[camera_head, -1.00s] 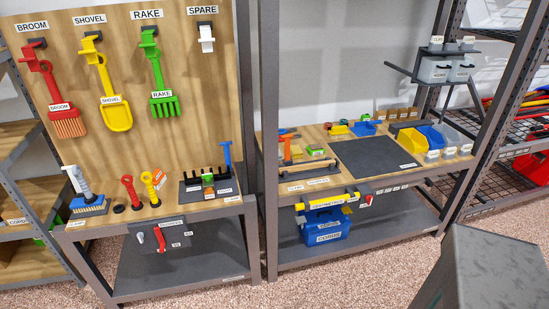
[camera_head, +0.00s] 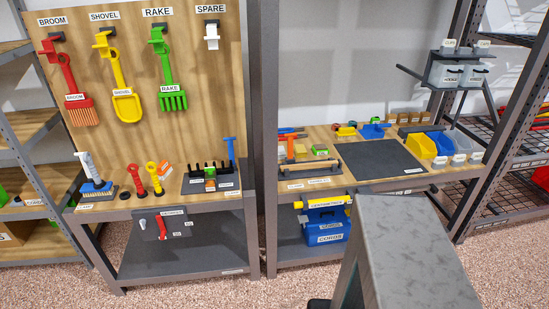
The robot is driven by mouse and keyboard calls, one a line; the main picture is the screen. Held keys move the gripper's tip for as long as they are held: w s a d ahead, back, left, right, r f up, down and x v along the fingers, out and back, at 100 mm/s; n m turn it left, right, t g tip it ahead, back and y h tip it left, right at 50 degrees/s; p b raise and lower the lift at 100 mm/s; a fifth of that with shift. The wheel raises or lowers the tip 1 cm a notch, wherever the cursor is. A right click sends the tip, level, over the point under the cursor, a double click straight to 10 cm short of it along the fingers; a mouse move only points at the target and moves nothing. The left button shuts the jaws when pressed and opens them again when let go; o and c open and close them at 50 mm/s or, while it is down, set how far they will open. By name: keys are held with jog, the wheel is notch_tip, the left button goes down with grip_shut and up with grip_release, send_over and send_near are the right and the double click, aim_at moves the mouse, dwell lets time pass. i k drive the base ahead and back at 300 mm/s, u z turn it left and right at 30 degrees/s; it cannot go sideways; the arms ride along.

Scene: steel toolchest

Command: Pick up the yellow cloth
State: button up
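I cannot make out a yellow cloth in this view. Yellow things that show are a shovel (camera_head: 124,100) on the pegboard, a yellow-handled tool (camera_head: 154,178) on the left bench, a yellow bar (camera_head: 325,202) under the right bench top, and a yellow bin (camera_head: 421,146). None looks like cloth. My gripper is not in view. A large grey link of my arm fills the lower right and hides part of the right bench's front and lower shelf.
The left bench (camera_head: 215,206) carries a brush, a red-handled tool and a black rack. The right bench holds a bare dark mat (camera_head: 380,158). A blue box (camera_head: 326,228) stands below it. Metal shelves flank both sides. Speckled floor (camera_head: 190,290) is open in front.

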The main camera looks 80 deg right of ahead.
aim_at(300, 150)
jog(key=u, duration=0.6)
jog(key=k, duration=2.8)
jog(key=z, duration=0.3)
